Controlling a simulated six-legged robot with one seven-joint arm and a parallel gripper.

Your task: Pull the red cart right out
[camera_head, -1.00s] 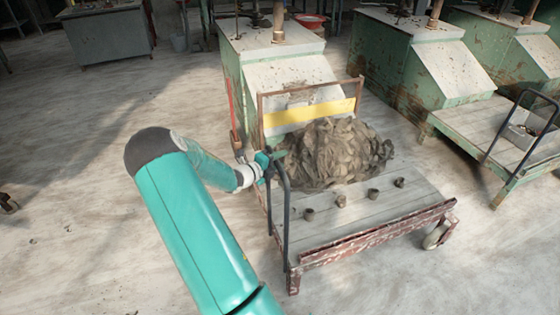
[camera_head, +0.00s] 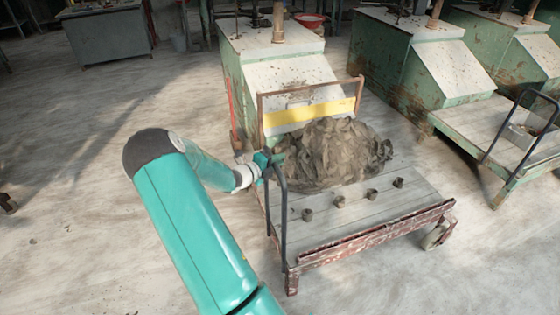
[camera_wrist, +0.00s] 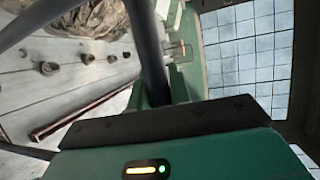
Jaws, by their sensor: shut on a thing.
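The red cart (camera_head: 375,237) is a low flat cart with a worn red front edge and grey planks. A heap of grey-brown clay trimmings (camera_head: 335,152) lies on its far part, and several small dark cups (camera_head: 339,201) stand near its front. A dark bent handle (camera_head: 283,215) rises along its left side. My gripper (camera_head: 267,161) is shut on this handle near its top. In the wrist view the dark bar (camera_wrist: 146,45) runs down between my fingers. The exact finger contact is partly hidden.
A green machine (camera_head: 285,75) with a sloped pale top stands just behind the cart. A second green machine (camera_head: 405,60) and another cart (camera_head: 490,130) stand to the right. The pale floor (camera_head: 90,220) is clear on the left and in front.

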